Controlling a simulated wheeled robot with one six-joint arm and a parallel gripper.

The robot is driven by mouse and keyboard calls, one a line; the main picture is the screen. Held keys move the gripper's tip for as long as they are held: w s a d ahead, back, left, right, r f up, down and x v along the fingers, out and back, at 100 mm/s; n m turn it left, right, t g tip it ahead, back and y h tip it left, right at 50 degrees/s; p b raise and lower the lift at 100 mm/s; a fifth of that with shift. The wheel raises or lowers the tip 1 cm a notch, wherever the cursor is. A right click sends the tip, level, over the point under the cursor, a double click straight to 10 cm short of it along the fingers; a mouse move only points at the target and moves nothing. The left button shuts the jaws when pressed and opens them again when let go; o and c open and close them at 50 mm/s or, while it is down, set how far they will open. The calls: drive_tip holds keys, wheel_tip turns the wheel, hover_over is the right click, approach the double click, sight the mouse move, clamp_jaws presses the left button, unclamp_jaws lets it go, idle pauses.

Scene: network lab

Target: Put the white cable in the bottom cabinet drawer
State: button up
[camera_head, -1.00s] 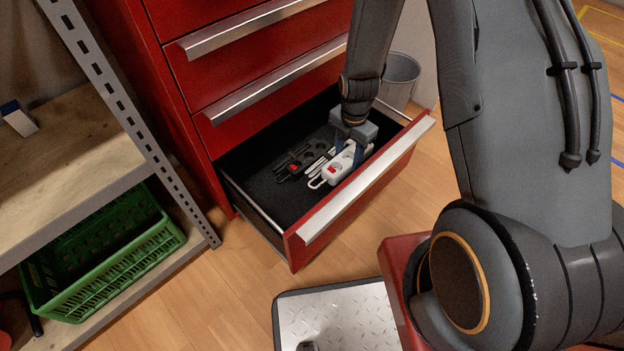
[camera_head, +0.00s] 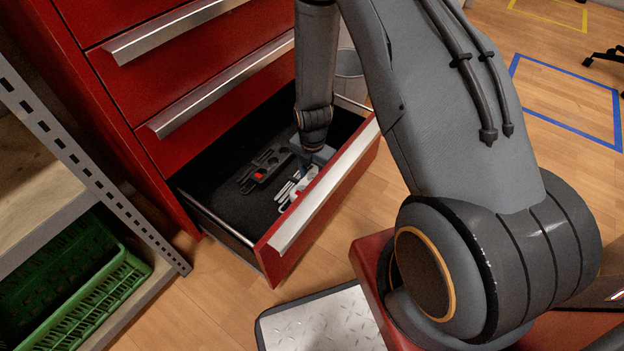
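The bottom cabinet drawer (camera_head: 213,212) is pulled open, with a red front, a silver handle and a dark inside. The white cable (camera_head: 298,187), which looks like a white power strip with a red switch, lies inside it near the front. My gripper (camera_head: 307,172) points down into the drawer at the far end of the white cable. A bluish finger shows beside the strip; the other finger is hidden, so I cannot tell whether it grips.
A dark power strip (camera_head: 262,171) with a red switch lies left of the white cable in the drawer. A shelf with a green crate (camera_head: 90,290) stands at the left. A grey bin (camera_head: 349,73) stands behind the drawer. A metal plate (camera_head: 325,320) lies in front.

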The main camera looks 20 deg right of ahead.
drive_tip(key=shift+f, duration=0.3)
drive_tip(key=shift+f, duration=0.15)
drive_tip(key=o, duration=1.5)
wheel_tip(320, 180, up, 12)
drive_tip(key=p, duration=0.4)
drive_tip(key=shift+r, duration=0.2)
